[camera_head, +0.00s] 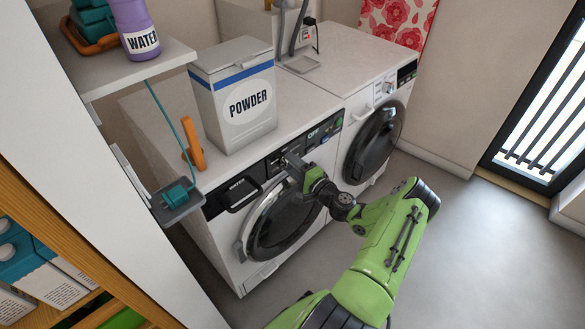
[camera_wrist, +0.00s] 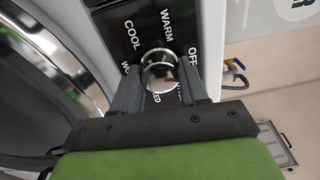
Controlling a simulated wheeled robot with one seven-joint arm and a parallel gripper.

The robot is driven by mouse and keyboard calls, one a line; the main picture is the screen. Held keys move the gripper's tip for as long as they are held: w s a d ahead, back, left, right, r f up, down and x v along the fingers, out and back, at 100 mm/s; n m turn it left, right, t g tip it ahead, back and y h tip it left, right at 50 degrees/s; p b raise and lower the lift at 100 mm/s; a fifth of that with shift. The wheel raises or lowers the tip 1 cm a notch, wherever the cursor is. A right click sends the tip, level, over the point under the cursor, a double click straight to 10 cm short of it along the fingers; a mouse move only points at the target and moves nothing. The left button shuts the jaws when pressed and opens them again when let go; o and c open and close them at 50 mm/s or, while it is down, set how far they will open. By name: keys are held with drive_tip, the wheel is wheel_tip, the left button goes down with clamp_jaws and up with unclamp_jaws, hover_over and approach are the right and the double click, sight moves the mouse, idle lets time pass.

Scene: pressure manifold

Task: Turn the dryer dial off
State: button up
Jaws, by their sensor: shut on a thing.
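The dryer dial (camera_wrist: 158,73) is a round, shiny metal knob on a black panel in the wrist view. The labels COOL, WARM and OFF (camera_wrist: 193,57) are printed around it; other labels below are partly hidden. My gripper (camera_wrist: 160,85) has one finger on each side of the dial and is shut on it. A small red mark shows near the dial's lower right, but I cannot tell which label the dial points to. In the head view my gripper (camera_head: 291,164) is at the control panel of the nearer machine (camera_head: 222,238), hiding the dial.
A POWDER box (camera_head: 236,100) stands on the nearer machine, with an orange handle-like object (camera_head: 194,143) to its left. A second machine (camera_head: 375,135) is beside it. A shelf (camera_head: 130,62) holds a purple WATER bottle (camera_head: 137,28). The floor at right is clear.

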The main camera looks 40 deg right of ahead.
drive_tip(key=shift+f+n+b, duration=0.1)
drive_tip(key=shift+n+b, duration=0.45)
drive_tip(key=shift+n, duration=1.05)
drive_tip(key=o, duration=1.1)
drive_tip(key=shift+c, duration=0.2)
drive_tip(key=s+p, duration=0.2)
drive_tip(key=s, duration=1.3)
drive_tip(key=shift+s+f+p, duration=0.25)
drive_tip(key=shift+s+p, duration=0.05)
drive_tip(key=shift+s, duration=0.1)
drive_tip(key=shift+w, duration=0.1)
